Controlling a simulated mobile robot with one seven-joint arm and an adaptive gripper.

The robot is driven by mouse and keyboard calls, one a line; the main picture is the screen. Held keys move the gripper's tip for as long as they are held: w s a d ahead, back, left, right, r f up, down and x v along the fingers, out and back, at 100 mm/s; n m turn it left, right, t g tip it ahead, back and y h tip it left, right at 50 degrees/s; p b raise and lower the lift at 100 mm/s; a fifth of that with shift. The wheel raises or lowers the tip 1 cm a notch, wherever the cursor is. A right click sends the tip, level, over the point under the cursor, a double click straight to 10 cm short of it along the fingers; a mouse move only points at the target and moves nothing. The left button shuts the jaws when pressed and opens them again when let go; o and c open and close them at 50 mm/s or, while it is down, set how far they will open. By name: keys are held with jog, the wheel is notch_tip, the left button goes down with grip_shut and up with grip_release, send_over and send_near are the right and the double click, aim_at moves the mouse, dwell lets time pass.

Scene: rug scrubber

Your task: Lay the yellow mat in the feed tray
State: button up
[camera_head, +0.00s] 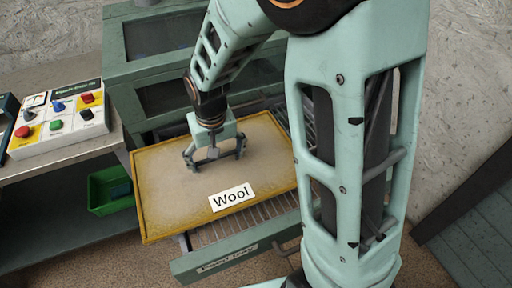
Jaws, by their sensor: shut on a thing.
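The yellow mat (163,199) is a tan rectangle with a yellow border and a white label reading "Wool" (232,197). It lies over the feed tray (228,260), a pulled-out green drawer with a slatted bottom, and hides much of it. The slats show at the mat's front and right, and the mat's left part reaches past the tray's left side. My gripper (215,160) points down at the mat's middle and is shut on it. Whether the mat touches the slats is hard to tell.
The green machine cabinet (120,60) stands behind the tray. At the left, a control box (60,118) with coloured buttons sits on a grey table (60,160). A green bin (108,190) is below. My arm covers the tray's right side.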

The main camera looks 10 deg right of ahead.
aim_at(258, 139)
jog(key=w+d, duration=0.2)
jog(key=d, duration=0.2)
jog(key=w+d+p, duration=0.1)
jog(key=w+d, duration=0.1)
jog(key=d, duration=0.2)
jog(key=w+d, duration=0.3)
jog(key=d, duration=0.2)
jog(key=shift+r, duration=0.1)
notch_tip(258, 139, down, 2)
jog(key=shift+f, duration=2.55)
jog(key=shift+f, duration=0.1)
jog(key=shift+f, duration=0.15)
jog(key=o, duration=1.5)
jog(key=shift+c, duration=0.2)
